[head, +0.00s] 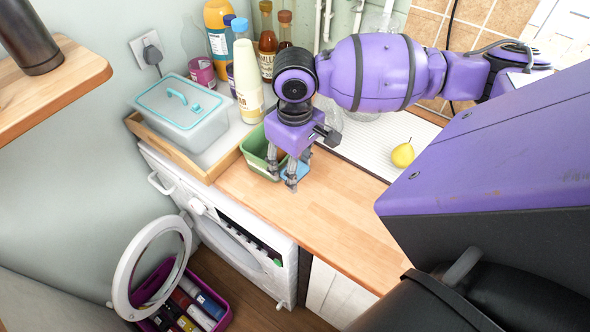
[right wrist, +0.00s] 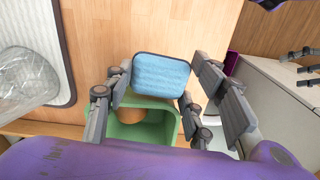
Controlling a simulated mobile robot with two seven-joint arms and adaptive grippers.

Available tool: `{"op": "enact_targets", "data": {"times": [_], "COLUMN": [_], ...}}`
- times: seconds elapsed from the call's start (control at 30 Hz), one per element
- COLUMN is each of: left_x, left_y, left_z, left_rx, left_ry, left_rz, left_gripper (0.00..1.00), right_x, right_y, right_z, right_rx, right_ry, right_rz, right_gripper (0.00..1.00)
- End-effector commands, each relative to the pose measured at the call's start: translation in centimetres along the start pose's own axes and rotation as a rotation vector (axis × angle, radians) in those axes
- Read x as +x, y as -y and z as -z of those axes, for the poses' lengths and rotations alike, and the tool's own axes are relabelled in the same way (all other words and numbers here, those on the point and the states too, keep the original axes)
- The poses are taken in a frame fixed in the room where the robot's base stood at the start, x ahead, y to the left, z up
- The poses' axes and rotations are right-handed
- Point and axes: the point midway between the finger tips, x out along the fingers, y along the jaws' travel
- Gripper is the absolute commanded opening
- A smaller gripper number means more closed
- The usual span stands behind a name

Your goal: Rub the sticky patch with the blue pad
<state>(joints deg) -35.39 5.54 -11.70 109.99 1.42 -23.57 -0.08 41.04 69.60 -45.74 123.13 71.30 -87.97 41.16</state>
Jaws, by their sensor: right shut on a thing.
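My right gripper (head: 291,182) hangs over the wooden counter, shut on the blue pad (head: 301,169). In the right wrist view the pad (right wrist: 160,73) lies flat between the fingers, its blue face toward the camera. I cannot tell whether it touches the counter. The pad is beside the green tub (head: 254,148). I cannot make out a sticky patch; the pad and gripper may hide part of the counter. Grey finger parts of my left gripper (right wrist: 304,68) show at the right edge of the right wrist view; its opening is unclear. The head view does not show it.
A wooden tray (head: 232,160) holds a lidded tub (head: 185,108). Several bottles (head: 267,40) stand behind. A white ribbed mat (head: 375,140) with a yellow pear (head: 402,155) is at right. An open washer door (head: 122,285) hangs below. The front counter (head: 325,225) is clear.

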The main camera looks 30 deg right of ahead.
Motion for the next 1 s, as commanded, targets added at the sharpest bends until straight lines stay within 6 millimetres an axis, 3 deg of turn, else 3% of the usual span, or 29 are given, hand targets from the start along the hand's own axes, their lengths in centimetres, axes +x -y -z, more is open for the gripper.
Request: {"op": "enact_targets", "data": {"times": [0.47, 0.8, 1.0], "left_x": [0.0, 0.0, 0.0], "left_y": [0.0, 0.0, 0.0], "left_z": [-0.1, -0.1, -0.1], "left_rx": [0.000, 0.000, 0.000], "left_ry": [0.001, 0.001, 0.002], "left_rz": [0.000, 0.000, 0.000], "left_gripper": [0.86, 0.86, 0.86], "right_x": [-0.9, -3.5, -3.8], "right_y": [0.0, 0.0, 0.0], "right_z": [0.0, 0.0, 0.0], "right_rx": [0.000, 0.000, 0.000], "right_ry": [-0.001, -0.002, -0.001], "right_rz": [-0.001, -0.001, -0.001], "right_gripper": [0.29, 0.29, 0.29]}}
